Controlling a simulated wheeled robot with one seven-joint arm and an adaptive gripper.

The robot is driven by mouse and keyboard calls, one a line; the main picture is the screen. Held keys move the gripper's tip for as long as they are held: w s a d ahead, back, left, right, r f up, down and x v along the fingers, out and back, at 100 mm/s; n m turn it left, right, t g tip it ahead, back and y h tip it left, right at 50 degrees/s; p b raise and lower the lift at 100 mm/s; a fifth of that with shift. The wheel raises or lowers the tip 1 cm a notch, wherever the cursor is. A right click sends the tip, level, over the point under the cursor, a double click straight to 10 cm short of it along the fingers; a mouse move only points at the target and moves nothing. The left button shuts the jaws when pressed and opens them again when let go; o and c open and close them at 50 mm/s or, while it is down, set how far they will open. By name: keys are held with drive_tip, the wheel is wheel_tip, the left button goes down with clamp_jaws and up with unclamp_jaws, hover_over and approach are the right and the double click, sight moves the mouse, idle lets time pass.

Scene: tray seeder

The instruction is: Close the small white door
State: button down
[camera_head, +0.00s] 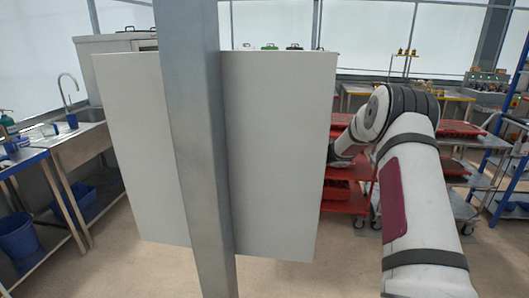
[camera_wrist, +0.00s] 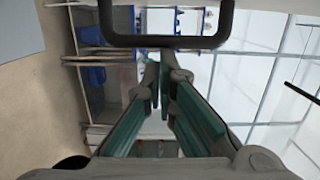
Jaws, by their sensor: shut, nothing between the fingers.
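A large white panel (camera_head: 275,150), which looks like the white door, stands upright in the middle of the head view. A grey post hides a strip of it. My arm reaches in from the right and goes behind the panel's right edge, so my gripper is hidden there. In the wrist view my gripper (camera_wrist: 160,78) shows two green-padded fingers, shut and empty. A dark U-shaped bar like a handle (camera_wrist: 165,41) crosses just beyond the fingertips. I cannot tell what it is fixed to or whether the fingers touch it.
The grey post (camera_head: 195,150) stands upright in front of the panel. Red shelved carts (camera_head: 345,200) stand behind my arm. A steel sink bench (camera_head: 80,140) and a blue bucket (camera_head: 18,236) are at the left. Bare floor (camera_head: 285,278) lies below the panel.

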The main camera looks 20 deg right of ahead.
drive_tip(key=shift+s+a+n+g+y, duration=0.4)
drive_tip(key=shift+a+n+g, duration=0.1)
drive_tip(key=shift+a+g, duration=0.3)
